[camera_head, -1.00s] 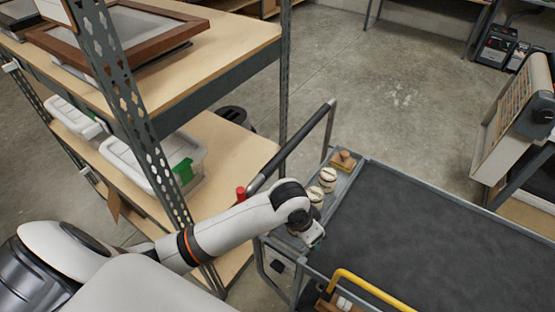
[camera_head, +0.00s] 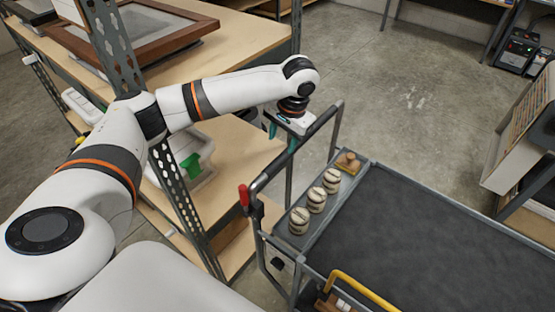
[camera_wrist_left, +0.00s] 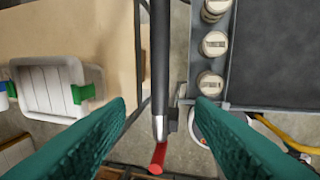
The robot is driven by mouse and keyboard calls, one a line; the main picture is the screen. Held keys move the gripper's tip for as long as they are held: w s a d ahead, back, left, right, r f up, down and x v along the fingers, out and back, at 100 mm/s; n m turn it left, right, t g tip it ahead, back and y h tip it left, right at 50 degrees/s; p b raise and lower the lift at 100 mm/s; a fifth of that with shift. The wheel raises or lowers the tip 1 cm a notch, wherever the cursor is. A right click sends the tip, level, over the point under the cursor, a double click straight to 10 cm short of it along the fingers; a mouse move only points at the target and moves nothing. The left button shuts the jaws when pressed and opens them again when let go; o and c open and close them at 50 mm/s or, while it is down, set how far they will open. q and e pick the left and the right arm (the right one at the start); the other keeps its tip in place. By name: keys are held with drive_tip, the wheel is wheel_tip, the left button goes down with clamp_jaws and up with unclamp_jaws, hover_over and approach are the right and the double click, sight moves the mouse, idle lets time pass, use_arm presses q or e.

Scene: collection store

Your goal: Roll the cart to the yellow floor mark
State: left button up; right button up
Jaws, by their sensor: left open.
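The cart (camera_head: 420,225) has a dark grey deck and stands at the lower right of the head view. Its dark push handle (camera_head: 303,145) rises at the end facing the shelf, with a red part (camera_head: 244,195) at the near end. My left gripper (camera_head: 282,138) is open and empty beside the upper part of the handle. In the left wrist view, the handle bar (camera_wrist_left: 160,60) runs between the open teal fingers of the gripper (camera_wrist_left: 161,103); I cannot tell how deep it sits. The yellow floor mark and my right gripper do not show.
The cart's end tray (camera_head: 325,210) holds three round banded pieces (camera_head: 317,200) and a wooden block (camera_head: 348,162). A yellow bar (camera_head: 370,290) is at its near side. A metal-framed shelf (camera_head: 225,150) stands close left. The concrete floor (camera_head: 400,90) beyond is open.

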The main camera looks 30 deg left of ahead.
sight(277, 162)
use_arm(q)
drive_tip(key=f, duration=0.3)
drive_tip(key=a+f+p, duration=0.1)
drive_tip(key=f, duration=0.2)
drive_tip(key=a+f+p, duration=0.1)
drive_tip(key=f, duration=0.2)
drive_tip(key=shift+w+f, duration=0.1)
drive_tip(key=shift+f, duration=0.5)
clamp_jaws()
